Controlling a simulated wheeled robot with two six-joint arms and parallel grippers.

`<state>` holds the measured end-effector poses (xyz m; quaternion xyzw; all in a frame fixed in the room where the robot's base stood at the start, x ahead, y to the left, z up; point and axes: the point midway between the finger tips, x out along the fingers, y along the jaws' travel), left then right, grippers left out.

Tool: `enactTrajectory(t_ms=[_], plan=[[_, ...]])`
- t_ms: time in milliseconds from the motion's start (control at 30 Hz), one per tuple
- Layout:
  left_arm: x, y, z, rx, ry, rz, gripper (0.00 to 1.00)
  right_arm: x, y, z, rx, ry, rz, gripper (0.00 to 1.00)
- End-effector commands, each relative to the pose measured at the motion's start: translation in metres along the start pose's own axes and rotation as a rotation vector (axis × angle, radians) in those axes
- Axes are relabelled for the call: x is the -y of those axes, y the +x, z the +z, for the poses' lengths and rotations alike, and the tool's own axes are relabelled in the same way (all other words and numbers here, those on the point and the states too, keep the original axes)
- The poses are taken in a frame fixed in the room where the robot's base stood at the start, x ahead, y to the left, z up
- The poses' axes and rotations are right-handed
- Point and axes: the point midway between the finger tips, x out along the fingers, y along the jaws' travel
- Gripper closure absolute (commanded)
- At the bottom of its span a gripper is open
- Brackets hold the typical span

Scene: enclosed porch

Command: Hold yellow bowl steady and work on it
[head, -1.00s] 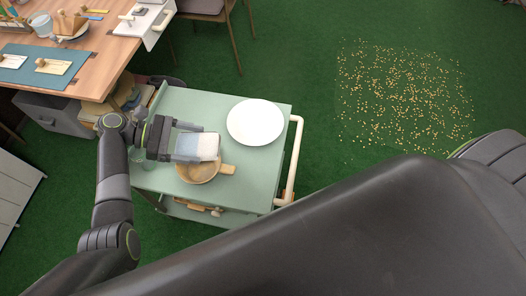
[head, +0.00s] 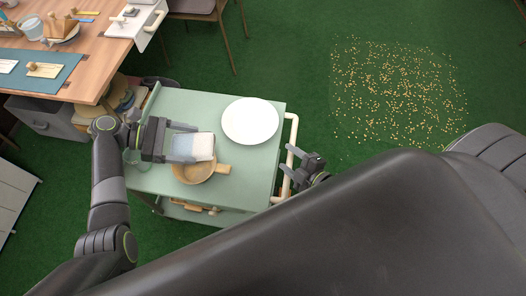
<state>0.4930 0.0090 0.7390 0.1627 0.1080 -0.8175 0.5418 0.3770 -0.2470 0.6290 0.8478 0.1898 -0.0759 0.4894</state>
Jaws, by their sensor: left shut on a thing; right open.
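A tan-yellow round bowl (head: 194,174) sits on the pale green cart, left of the white plate. A wooden handle-like piece (head: 223,169) sticks out at its right side. My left gripper (head: 190,147) is over the bowl's far side, shut on a pale block-like item (head: 203,147), whitish at its right end. That item hides part of the bowl; what it is and whether it touches the bowl cannot be told. My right gripper (head: 313,167) is open and empty, right of the cart's handle.
A wooden table (head: 105,60) stands at the upper left. Small yellowish pieces (head: 395,90) cover part of the green floor.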

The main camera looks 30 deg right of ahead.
Motion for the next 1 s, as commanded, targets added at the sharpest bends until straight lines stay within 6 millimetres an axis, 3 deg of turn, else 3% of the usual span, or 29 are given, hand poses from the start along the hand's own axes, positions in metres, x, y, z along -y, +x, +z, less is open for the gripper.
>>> enactTrajectory(t_ms=[200,500,733,1000], plan=[[0.0,0.0,0.0,0.0,0.0,0.0,0.46,0.0,0.013,-0.035,-0.166,0.222,-0.113,0.47],[0.0,0.0,0.0,0.0,0.0,0.0,0.46,0.01,0.018,-0.072,-0.278,0.517,-0.37,0.47],[0.0,0.0,0.0,0.0,0.0,0.0,0.46,0.018,0.016,-0.086,-0.268,0.673,-0.542,0.47],[0.0,0.0,0.0,0.0,0.0,0.0,0.46,0.024,0.019,-0.092,-0.25,0.735,-0.606,0.47]])
